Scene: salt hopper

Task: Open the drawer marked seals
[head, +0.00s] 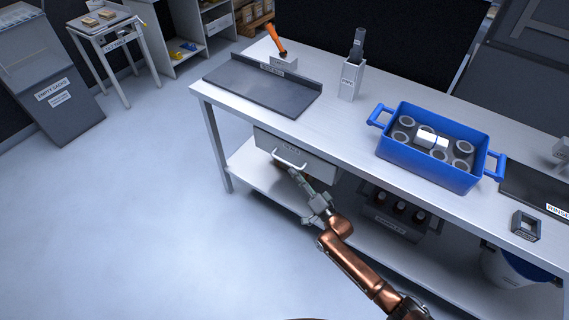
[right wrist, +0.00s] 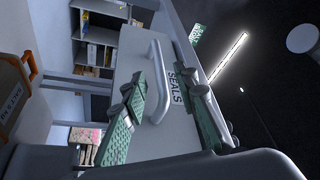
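The drawer marked seals (head: 315,163) hangs under the left part of the workbench, and it looks shut. Its pale bar handle (head: 286,158) faces the open floor. In the right wrist view the drawer front (right wrist: 128,60) fills the middle, with the SEALS label (right wrist: 175,86) beside the handle (right wrist: 157,100). My right gripper (head: 297,173) is at the handle. Its green-padded fingers (right wrist: 158,75) are apart, one on each side of the bar; I cannot tell whether either touches it. My left gripper is not in view.
On the workbench (head: 330,125) are a dark tray (head: 262,88), a holder (head: 351,80) and a blue crate (head: 430,165) with several white rings. A lower shelf carries a box of bottles (head: 390,215). The floor (head: 130,220) left of the bench is clear.

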